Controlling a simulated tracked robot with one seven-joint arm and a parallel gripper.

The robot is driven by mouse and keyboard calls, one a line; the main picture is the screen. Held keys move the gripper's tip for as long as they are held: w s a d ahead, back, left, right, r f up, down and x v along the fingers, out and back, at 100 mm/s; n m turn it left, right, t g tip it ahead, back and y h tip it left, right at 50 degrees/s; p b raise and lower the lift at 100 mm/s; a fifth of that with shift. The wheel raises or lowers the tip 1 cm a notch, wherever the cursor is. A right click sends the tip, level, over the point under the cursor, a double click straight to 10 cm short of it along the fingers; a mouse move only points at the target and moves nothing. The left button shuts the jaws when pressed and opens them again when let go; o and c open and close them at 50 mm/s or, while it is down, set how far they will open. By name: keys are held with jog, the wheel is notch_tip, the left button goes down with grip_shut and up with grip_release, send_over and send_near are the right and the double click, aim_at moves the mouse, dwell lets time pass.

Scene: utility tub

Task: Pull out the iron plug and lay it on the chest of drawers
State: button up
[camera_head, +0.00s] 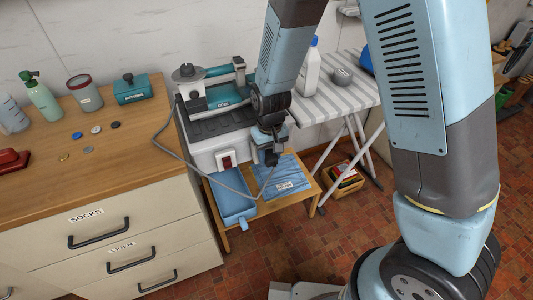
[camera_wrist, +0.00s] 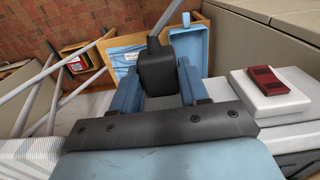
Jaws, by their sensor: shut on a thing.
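My gripper (camera_head: 270,158) is at the front of a white box at the right end of the chest of drawers. In the wrist view, its two blue fingers (camera_wrist: 160,85) are shut on a dark, blocky plug (camera_wrist: 158,72). A grey cord (camera_head: 165,150) runs from the plug, hangs in a loop and rises toward the teal-and-white appliance (camera_head: 222,88). The gripper hides the place behind the plug, so I cannot tell whether the plug is still in a socket. The wooden-topped chest of drawers (camera_head: 140,150) stands at the left.
On the chest stand bottles (camera_head: 40,98), a jar (camera_head: 84,92), a teal box (camera_head: 132,88), scattered buttons (camera_head: 96,130) and a red object (camera_head: 12,160). Its front middle is clear. A red switch (camera_head: 227,160), a low table with a blue tray (camera_head: 232,205), and a striped ironing board (camera_head: 325,100) are nearby.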

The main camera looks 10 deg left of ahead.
aim_at(276, 164)
jog(key=shift+s+d, duration=0.4)
jog(key=shift+s, duration=0.25)
jog(key=shift+s+d, duration=0.35)
jog(key=shift+s, duration=0.35)
jog(key=shift+s+d, duration=0.4)
jog(key=shift+s, duration=0.25)
